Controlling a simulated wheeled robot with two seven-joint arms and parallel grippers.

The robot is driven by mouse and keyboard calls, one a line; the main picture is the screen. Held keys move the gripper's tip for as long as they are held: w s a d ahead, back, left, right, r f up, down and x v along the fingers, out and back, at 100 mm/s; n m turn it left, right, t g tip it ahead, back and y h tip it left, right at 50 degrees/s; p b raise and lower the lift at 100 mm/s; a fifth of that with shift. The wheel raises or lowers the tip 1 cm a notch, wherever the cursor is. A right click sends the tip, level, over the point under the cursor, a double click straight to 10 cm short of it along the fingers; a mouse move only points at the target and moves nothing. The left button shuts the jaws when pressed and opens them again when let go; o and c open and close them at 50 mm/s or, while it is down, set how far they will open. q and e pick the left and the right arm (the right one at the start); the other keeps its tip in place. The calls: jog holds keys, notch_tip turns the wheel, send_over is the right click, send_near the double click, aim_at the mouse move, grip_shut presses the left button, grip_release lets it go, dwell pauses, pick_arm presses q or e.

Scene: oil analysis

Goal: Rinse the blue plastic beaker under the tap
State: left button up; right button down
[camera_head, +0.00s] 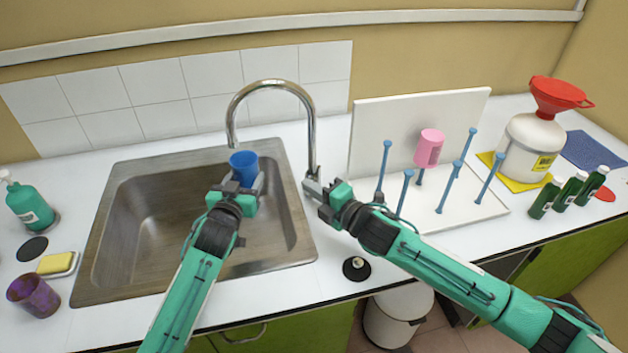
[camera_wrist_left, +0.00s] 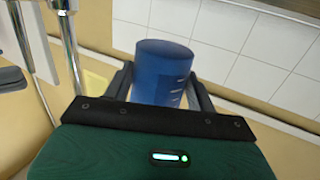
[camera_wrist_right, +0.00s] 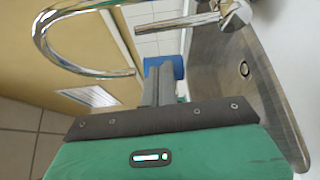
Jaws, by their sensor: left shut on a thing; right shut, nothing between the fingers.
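The blue plastic beaker (camera_head: 243,165) is above the sink (camera_head: 160,230), under the spout of the chrome tap (camera_head: 272,84). My left gripper (camera_head: 245,187) is shut on the beaker; its fingers sit on both sides of it in the left wrist view (camera_wrist_left: 163,75). No water stream is visible. My right gripper (camera_head: 318,190) is shut and empty at the tap's lever by its base. In the right wrist view its closed fingers (camera_wrist_right: 158,85) are near the chrome tap body (camera_wrist_right: 232,14), and the beaker (camera_wrist_right: 165,67) shows beyond them; contact with the lever is unclear.
A white peg rack (camera_head: 455,210) with a pink beaker (camera_head: 428,148) stands right of the tap. A purple cup (camera_head: 33,296), sponge (camera_head: 54,263) and soap bottle (camera_head: 30,207) are left of the sink. A black stopper (camera_head: 356,268) lies near the front edge.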

aim_at(249, 183)
pick_arm(q)
jog(key=shift+s+d+r, duration=0.1)
jog(key=shift+d, duration=0.05)
pick_arm(e)
jog(key=v, duration=0.7)
jog(key=shift+s+d, duration=0.25)
jog(key=shift+s, duration=0.1)
pick_arm(q)
jog(key=shift+s+d+p, duration=0.2)
jog(key=shift+s+p, duration=0.05)
jog(key=shift+s, duration=0.5)
jog(key=shift+s+d+p, duration=0.2)
jog(key=shift+s+p, duration=0.05)
jog(key=shift+s, duration=0.45)
jog(key=shift+s+d+p, duration=0.2)
jog(key=shift+s, duration=0.6)
jog(key=shift+s+d+p, duration=0.2)
jog(key=shift+s+d, duration=0.05)
jog(key=shift+s, duration=0.55)
jog(key=shift+s+d+p, duration=0.2)
jog(key=shift+s, duration=0.6)
pick_arm(e)
jog(key=shift+r, duration=1.1)
